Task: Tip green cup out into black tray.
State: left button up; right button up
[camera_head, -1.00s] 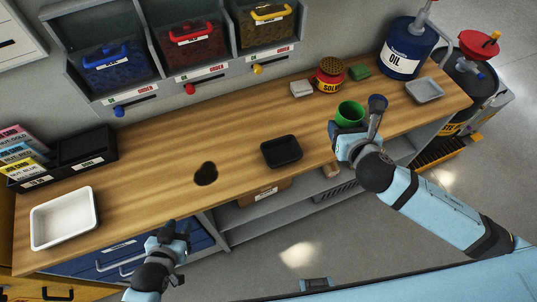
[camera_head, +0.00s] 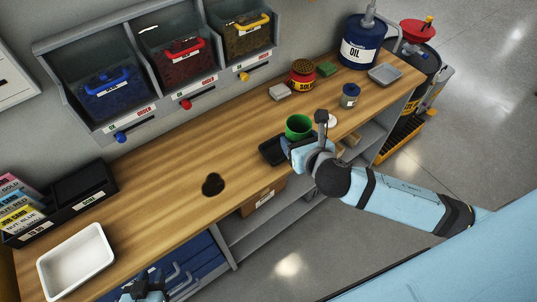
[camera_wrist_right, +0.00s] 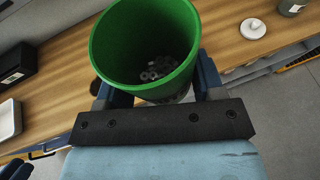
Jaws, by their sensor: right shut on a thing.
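A white tray (camera_head: 75,262) stands at the left end of the wooden bench. A small dark jar (camera_head: 349,96) and a white disc (camera_head: 331,121) are right of the cup. A red tin (camera_head: 302,74) and a grey tray (camera_head: 385,74) stand further back.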

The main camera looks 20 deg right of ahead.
aim_at(272, 150)
jog(key=k+j, duration=0.1)
jog(key=j, duration=0.35)
jog(key=k+j, duration=0.1)
jog(key=j, duration=0.35)
jog(key=k+j, duration=0.15)
jog(key=j, duration=0.25)
